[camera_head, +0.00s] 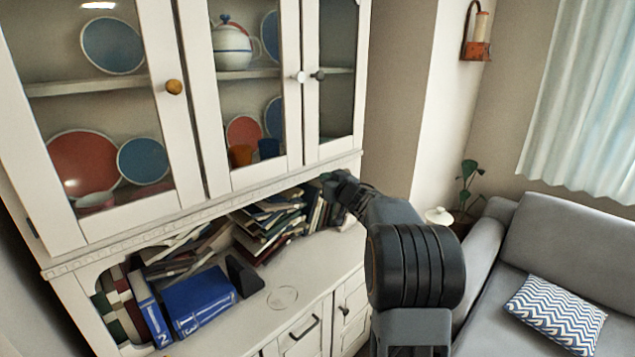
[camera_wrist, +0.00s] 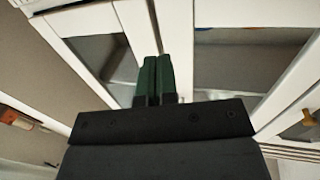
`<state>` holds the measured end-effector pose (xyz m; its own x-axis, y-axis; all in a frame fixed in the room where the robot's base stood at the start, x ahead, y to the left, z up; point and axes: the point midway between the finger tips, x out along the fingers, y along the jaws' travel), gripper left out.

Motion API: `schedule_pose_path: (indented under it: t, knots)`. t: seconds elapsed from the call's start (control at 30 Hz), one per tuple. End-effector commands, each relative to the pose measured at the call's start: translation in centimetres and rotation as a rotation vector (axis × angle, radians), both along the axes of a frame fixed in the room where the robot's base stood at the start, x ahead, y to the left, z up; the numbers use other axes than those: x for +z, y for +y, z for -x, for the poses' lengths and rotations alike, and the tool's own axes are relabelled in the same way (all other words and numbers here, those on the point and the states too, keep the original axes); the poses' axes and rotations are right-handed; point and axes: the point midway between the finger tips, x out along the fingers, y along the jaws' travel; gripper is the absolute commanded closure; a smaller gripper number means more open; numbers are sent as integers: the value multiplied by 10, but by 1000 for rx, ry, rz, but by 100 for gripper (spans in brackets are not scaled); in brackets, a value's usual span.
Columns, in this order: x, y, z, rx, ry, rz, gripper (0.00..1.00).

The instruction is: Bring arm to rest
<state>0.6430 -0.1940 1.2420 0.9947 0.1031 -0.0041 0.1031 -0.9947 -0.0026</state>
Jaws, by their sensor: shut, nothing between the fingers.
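My arm rises at the centre right of the head view, and its far end with my gripper (camera_head: 335,182) is in front of the white hutch (camera_head: 265,182), near the ledge below the glass doors. In the wrist view, my gripper (camera_wrist: 155,62) shows two green fingers side by side, closed together with nothing between them. Behind the fingers are white door frames (camera_wrist: 178,25) and glass panes of the cabinet. Whether the fingers touch the cabinet cannot be told.
Books (camera_head: 270,222) and blue binders (camera_head: 200,300) fill the open shelf. A grey sofa (camera_head: 540,240) with a zigzag cushion (camera_head: 556,314) stands at the right. A plant (camera_head: 467,185) and a white lidded pot (camera_head: 438,216) stand behind my arm. A wall lamp (camera_head: 476,48) hangs above.

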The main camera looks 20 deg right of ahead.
Motion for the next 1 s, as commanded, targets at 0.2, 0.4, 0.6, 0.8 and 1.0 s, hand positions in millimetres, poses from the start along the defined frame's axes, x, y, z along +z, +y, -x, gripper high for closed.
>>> schedule_pose_path:
  t: [0.2,0.4,0.6,0.8,1.0]
  knots:
    - [0,-2,6,0,-1,7,100]
    - [-37,-36,11,-193,148,114,100]
    - [-104,-44,88,-481,585,142,100]
    - [-140,46,207,-447,1050,96,100]
    - [-150,137,302,-250,1286,41,100]
